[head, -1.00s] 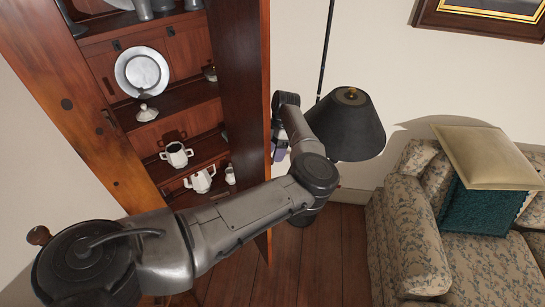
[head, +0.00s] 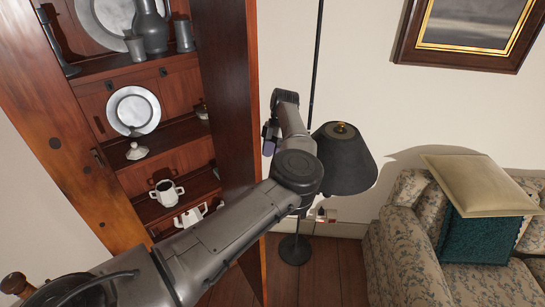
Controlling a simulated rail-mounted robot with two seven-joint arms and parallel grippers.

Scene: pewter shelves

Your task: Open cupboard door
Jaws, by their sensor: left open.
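The wooden cupboard (head: 62,160) stands at the left, its front open on shelves of pewter and white ware. A tall dark wood panel (head: 232,110) runs down its right edge; I cannot tell whether it is a door or the side wall. A round wooden knob (head: 13,283) shows at the lower left, near my arm. My left arm crosses in front of the lower cupboard. My left gripper (head: 268,138) is open, just right of the panel, with its fingers small and partly hidden; contact is unclear. My right gripper is not in view.
A black-shaded floor lamp (head: 345,165) stands close to the right of my left wrist. A floral sofa (head: 405,245) with cushions fills the right. A framed picture (head: 405,40) hangs above. Some wooden floor (head: 340,275) is clear between cupboard and sofa.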

